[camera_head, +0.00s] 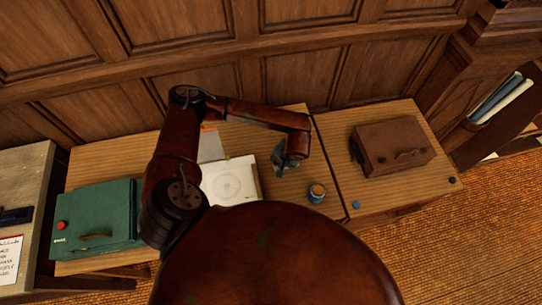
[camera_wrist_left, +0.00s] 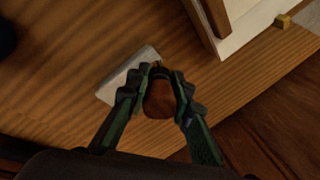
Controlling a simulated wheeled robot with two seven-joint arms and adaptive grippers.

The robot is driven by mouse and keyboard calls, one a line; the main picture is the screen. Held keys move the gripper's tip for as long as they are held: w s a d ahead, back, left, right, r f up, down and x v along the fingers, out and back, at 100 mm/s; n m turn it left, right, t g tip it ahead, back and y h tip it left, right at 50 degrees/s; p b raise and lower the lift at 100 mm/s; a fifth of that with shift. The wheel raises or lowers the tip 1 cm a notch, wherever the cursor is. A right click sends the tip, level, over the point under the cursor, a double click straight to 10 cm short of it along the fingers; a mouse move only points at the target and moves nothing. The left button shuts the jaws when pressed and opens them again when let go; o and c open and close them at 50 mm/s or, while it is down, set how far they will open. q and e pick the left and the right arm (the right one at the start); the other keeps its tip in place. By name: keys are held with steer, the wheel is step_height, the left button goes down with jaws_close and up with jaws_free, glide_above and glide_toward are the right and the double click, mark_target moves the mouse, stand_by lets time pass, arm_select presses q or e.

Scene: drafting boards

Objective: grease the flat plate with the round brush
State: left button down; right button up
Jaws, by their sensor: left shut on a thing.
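My left gripper (camera_head: 284,166) is over the wooden desk, just right of the white drawing board. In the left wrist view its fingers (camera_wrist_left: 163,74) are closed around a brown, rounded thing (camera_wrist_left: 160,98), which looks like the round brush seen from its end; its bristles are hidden. A pale grey flat piece (camera_wrist_left: 118,82) lies on the wood just beyond and left of the fingertips. It may be the flat plate, but I cannot tell for sure. Whether the brush touches it is also unclear. My right gripper is not in view.
The white board (camera_head: 218,192) bears a round drawing. A small can (camera_head: 317,193) stands right of it, near the front edge. A green case (camera_head: 97,220) is at left, a brown case (camera_head: 392,146) at right. A small yellow block (camera_wrist_left: 283,21) shows in the wrist view.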

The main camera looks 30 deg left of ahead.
mark_target(275, 160)
arm_select(q)
steer(key=shift+s+a, duration=0.3)
steer(key=shift+a, duration=0.05)
steer(key=shift+s+a+r, duration=0.15)
steer(key=shift+s, duration=0.05)
steer(key=shift+w+d+r+p, duration=0.1)
steer(key=shift+d+p, duration=0.15)
steer(key=shift+p, duration=0.05)
steer(key=shift+a+r, duration=0.1)
steer(key=shift+r, duration=0.3)
step_height(275, 160, up, 2)
steer(key=shift+a+r+p, duration=0.1)
steer(key=shift+a+p, duration=0.05)
steer(key=shift+p, duration=0.6)
steer(key=shift+r+p, duration=0.7)
steer(key=shift+r, duration=0.8)
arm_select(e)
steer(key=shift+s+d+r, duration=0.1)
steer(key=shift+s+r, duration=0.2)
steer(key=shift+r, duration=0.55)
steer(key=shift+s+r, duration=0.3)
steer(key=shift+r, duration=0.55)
